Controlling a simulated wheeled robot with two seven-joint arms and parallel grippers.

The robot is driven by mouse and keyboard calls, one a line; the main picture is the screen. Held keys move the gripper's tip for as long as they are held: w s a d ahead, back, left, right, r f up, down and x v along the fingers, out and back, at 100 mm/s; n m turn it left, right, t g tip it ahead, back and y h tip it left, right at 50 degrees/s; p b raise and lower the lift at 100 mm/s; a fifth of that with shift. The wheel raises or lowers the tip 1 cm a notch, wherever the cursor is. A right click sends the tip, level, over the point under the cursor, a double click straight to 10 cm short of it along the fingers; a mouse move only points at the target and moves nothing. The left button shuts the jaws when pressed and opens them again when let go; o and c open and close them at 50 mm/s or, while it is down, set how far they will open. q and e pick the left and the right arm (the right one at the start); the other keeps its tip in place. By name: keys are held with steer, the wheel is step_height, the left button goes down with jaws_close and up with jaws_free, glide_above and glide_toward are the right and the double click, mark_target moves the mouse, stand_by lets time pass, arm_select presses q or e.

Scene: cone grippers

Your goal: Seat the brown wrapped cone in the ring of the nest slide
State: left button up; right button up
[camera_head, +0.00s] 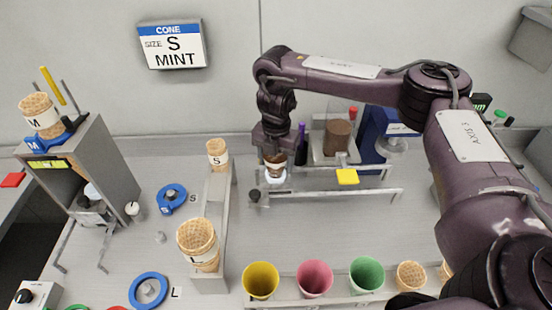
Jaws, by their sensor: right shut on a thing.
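My right gripper (274,150) reaches down at the middle back of the bench. It is shut on the brown wrapped cone (275,159), of which only a small dark-brown part shows below the fingers. A white ring (275,178) of the nest slide (325,193) shows directly under the cone, at the left end of the slide's rails. I cannot tell whether the cone's tip is inside the ring or just above it. My left gripper is not in view.
A yellow block (347,177) sits on the rails. A dark bottle (301,148) and a brown-filled container (336,137) stand close behind. A rack with waffle cones (198,242) is at left. Yellow, pink and green cups (314,278) line the front. Bench between is clear.

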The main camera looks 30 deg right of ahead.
steer(key=o, duration=0.8)
steer(key=shift+r, duration=0.1)
step_height(320, 180, up, 8)
steer(key=shift+f+p, duration=0.15)
steer(key=shift+p, duration=0.35)
steer(key=shift+f, duration=0.1)
